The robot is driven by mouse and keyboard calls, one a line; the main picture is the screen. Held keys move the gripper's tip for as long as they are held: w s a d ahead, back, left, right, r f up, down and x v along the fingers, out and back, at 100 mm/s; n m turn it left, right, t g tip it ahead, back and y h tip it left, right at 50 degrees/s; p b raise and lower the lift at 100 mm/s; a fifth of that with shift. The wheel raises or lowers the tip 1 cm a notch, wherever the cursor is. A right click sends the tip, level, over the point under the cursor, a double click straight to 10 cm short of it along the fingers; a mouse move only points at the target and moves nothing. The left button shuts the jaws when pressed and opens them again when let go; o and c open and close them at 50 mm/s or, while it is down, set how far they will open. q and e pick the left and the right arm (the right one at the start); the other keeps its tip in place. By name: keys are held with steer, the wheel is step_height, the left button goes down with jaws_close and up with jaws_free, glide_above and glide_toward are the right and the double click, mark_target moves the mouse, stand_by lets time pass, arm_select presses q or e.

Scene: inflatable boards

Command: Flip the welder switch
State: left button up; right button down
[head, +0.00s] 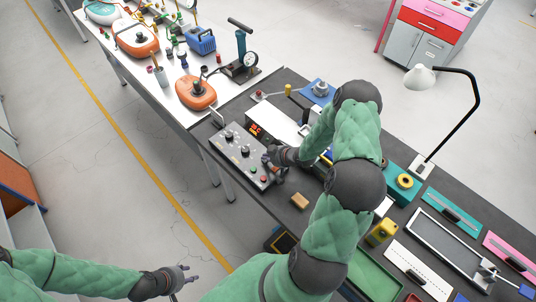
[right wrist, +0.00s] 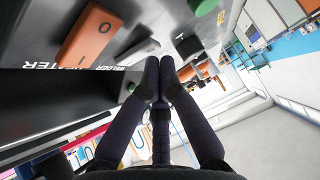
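The grey control box (head: 240,150) with knobs and buttons lies on the dark bench in the head view. In the right wrist view its panel carries an orange rocker switch (right wrist: 90,35) by the HEATER label and a silver toggle lever (right wrist: 140,50) by the WELDER label. My right gripper (head: 268,160) is at the near right end of the box. In the wrist view its fingertips (right wrist: 159,64) are together, just beside the toggle lever; I cannot tell if they touch it. My left gripper (head: 190,275) is empty and appears open over the floor, away from the bench.
A white table (head: 185,110) with orange and blue machines adjoins the bench. The floor left of the bench is free.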

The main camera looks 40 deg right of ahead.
steer(key=shift+f, duration=0.1)
steer(key=shift+a+f+b, duration=0.3)
steer(key=shift+f+b, duration=0.2)
steer(key=shift+f, duration=0.1)
steer(key=shift+s+a, duration=0.2)
steer(key=shift+a, duration=0.2)
arm_select(q)
steer(key=shift+s+a+f, duration=0.1)
steer(key=shift+a+f, duration=0.2)
steer(key=shift+f, duration=0.1)
steer(key=shift+r, duration=0.15)
arm_select(e)
steer(key=shift+d, duration=0.2)
